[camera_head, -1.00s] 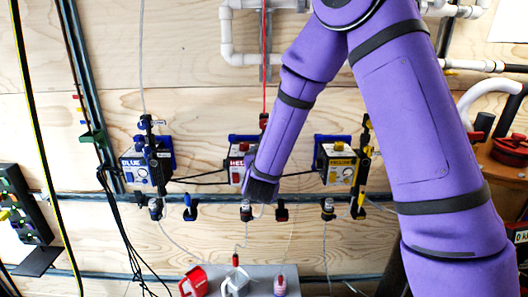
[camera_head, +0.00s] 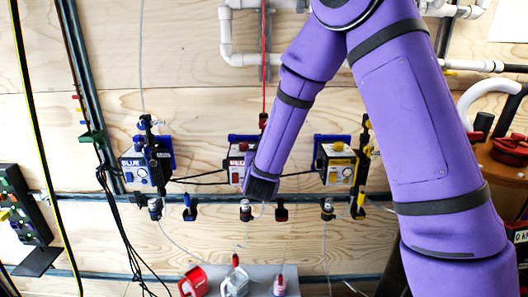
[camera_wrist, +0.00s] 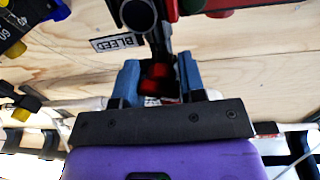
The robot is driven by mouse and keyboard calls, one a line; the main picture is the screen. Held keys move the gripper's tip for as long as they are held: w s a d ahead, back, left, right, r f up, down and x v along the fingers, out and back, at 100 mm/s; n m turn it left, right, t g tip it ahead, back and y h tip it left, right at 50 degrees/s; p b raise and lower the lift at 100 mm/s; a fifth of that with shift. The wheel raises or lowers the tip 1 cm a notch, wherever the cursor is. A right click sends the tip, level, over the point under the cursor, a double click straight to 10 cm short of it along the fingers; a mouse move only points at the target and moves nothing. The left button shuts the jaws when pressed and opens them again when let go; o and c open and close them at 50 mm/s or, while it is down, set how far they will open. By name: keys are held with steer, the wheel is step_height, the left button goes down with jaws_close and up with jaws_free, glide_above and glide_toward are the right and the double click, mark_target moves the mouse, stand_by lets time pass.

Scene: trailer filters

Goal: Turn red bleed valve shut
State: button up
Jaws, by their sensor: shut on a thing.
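In the wrist view, the red bleed valve's handle (camera_wrist: 158,78) sits between the two blue fingers of my gripper (camera_wrist: 159,84), which is shut on it. The handle is partly hidden by the fingers and in shadow. In the head view, my gripper (camera_head: 262,188) is at the rail below the red-labelled box (camera_head: 237,164). It hides part of that box. A dark red and black fitting (camera_head: 281,213) shows just right of my gripper.
A yellow box (camera_head: 340,166) and yellow-handled valve (camera_head: 358,205) stand to the right. Below are a red jug (camera_head: 194,283), a grey jug (camera_head: 236,281) and a small bottle (camera_head: 280,285).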

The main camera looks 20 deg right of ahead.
steer(key=shift+m, duration=0.4)
steer(key=o, duration=0.7)
steer(key=shift+o, duration=0.2)
steer(key=shift+s+a, duration=0.1)
steer(key=v, duration=1)
steer(key=shift+s, duration=0.3)
steer(key=shift+a, duration=0.1)
steer(key=shift+c, duration=0.2)
